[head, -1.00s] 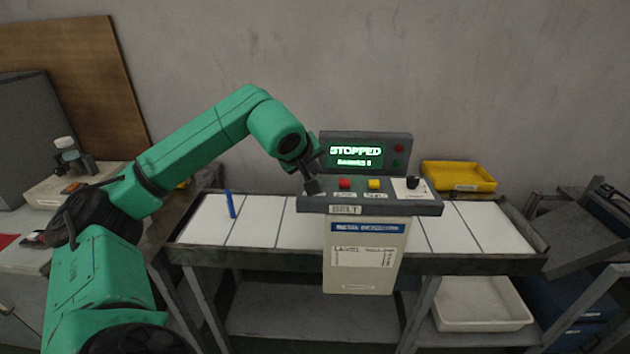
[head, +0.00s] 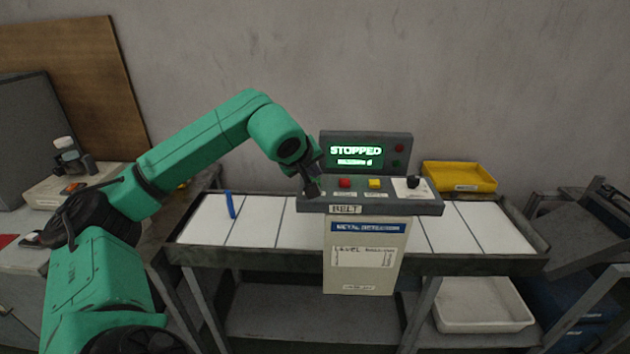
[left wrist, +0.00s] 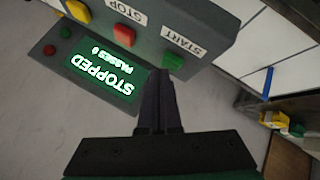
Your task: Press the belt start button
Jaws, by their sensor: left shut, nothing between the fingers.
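The belt control box (head: 425,207) stands over the belt, and its screen (head: 355,151) reads STOPPED. The green button (left wrist: 173,62) beside the START label (left wrist: 182,40) shows in the left wrist view; in the head view my left gripper hides it. My left gripper (head: 312,190) is shut and empty, at the left end of the box's panel. In the left wrist view its fingertips (left wrist: 160,74) are right beside the green button; I cannot tell if they touch it. The red button (head: 345,183) by the STOP label is to its right. My right gripper is out of view.
A yellow button (head: 375,184) and a black knob (head: 413,182) are further right on the panel. A yellow tray (head: 460,177) is behind the belt at right.

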